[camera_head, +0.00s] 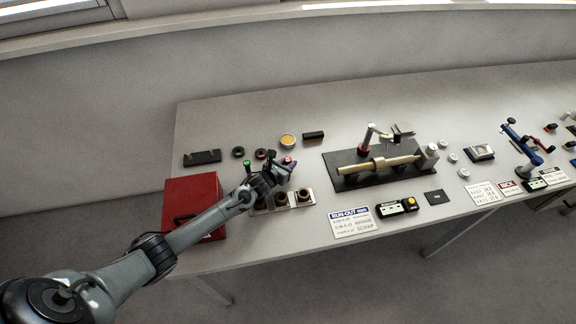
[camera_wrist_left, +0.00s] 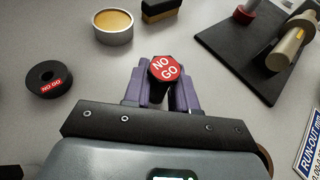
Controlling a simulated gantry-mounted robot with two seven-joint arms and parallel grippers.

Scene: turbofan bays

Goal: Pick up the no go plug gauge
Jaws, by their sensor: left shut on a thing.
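The no go plug gauge has a red hexagonal end marked NO GO (camera_wrist_left: 165,68). In the left wrist view it stands between the purple fingers of my left gripper (camera_wrist_left: 160,90), which is shut on it. In the head view my left gripper (camera_head: 284,170) is over the back edge of the light tray with brown bushings, and the gauge's red end (camera_head: 288,160) shows at the fingers. The gauge's lower part is hidden by the gripper, so I cannot tell whether it touches the table. My right gripper is not in view.
A black ring marked NO GO (camera_wrist_left: 47,78) and a yellow-topped tin (camera_wrist_left: 114,25) lie close by. A green-topped item (camera_head: 247,164) stands left of the gripper. A red box (camera_head: 190,192) is at the left edge. A shaft fixture on a black plate (camera_head: 345,182) is to the right.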

